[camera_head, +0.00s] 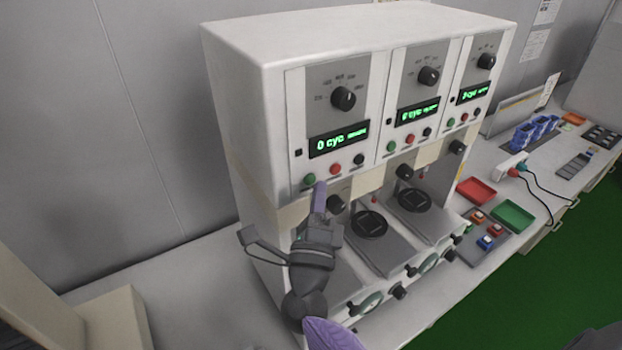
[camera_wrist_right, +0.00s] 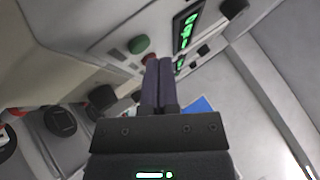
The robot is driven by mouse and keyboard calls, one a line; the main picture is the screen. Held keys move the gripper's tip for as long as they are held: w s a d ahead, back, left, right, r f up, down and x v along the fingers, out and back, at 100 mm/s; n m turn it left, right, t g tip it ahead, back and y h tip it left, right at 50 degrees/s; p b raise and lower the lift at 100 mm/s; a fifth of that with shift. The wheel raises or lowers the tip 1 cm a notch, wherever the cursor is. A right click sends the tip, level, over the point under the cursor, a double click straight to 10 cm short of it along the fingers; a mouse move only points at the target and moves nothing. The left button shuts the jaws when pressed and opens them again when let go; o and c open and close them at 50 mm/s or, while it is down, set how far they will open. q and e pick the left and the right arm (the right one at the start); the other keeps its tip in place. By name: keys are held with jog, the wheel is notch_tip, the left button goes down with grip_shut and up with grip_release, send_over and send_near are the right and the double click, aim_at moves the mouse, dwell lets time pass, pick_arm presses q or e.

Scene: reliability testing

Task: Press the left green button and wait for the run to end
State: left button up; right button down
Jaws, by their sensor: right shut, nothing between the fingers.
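The white test machine (camera_head: 300,50) has three side-by-side stations. The left station's green button (camera_head: 309,180) is leftmost in a row with a red button (camera_head: 336,169) and a black button (camera_head: 359,159). The display above (camera_head: 339,139) reads "0 cyc". My right gripper (camera_head: 320,187) is shut and empty, its purple fingers pointing up at the panel just below and right of the green button. In the wrist view the green button (camera_wrist_right: 139,44) shows uncovered, left of the fingertips (camera_wrist_right: 158,60), which partly hide the red button. Contact with the panel cannot be told. My left gripper is out of view.
Knobs (camera_head: 336,203) and round black plates (camera_head: 369,224) sit below the panel. Red (camera_head: 476,190) and green (camera_head: 513,215) trays, small coloured switches and blue holders lie on the bench to the right. A grey wall (camera_head: 150,120) stands behind.

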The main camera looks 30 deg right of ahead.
jog(key=shift+w, duration=0.35)
